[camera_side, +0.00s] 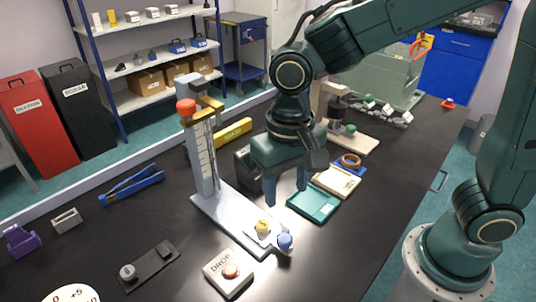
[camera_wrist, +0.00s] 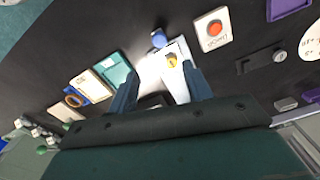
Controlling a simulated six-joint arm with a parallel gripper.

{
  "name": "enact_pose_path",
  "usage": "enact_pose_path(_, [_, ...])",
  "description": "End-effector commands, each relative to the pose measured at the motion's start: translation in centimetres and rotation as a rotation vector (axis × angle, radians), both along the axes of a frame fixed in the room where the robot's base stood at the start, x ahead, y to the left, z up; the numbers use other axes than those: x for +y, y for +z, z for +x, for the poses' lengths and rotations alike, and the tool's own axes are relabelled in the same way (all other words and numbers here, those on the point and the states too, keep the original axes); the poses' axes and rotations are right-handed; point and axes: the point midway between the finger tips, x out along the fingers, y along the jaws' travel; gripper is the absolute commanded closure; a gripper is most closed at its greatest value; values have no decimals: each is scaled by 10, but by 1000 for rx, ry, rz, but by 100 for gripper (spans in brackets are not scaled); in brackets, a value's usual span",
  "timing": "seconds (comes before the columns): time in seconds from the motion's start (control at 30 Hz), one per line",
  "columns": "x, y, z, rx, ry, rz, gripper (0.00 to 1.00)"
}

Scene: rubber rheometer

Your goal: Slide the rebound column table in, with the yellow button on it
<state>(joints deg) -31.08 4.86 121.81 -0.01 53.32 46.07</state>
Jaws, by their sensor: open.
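The rebound column (camera_side: 205,160) is a grey upright with an orange-red cap on a long pale base (camera_side: 222,214). The yellow button (camera_side: 263,226) sits on the small pale column table (camera_side: 252,238) near the base's front end, away from the upright. A blue knob (camera_side: 285,241) is at the table's outer end. The wrist view also shows the yellow button (camera_wrist: 172,60) and the blue knob (camera_wrist: 159,39) beyond my fingertips. My gripper (camera_side: 286,193) is open and empty, fingers pointing down, above and behind the button. Its fingers (camera_wrist: 160,82) stand apart in the wrist view. The upright is hidden there.
A DROP box (camera_side: 228,273) with a red button stands close in front of the base. A teal tray (camera_side: 314,203) and a cream tray (camera_side: 337,181) lie right of my gripper. A dark fixture (camera_side: 150,266) lies to the left. Bare black bench surrounds the blue knob's outer side.

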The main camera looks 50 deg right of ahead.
Motion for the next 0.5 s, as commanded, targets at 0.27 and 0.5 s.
enact_pose_path(0.27, [-1, -28, -1, 4, 0, -3, 50])
enact_pose_path(0.5, [-1, -64, -1, 5, 0, -4, 50])
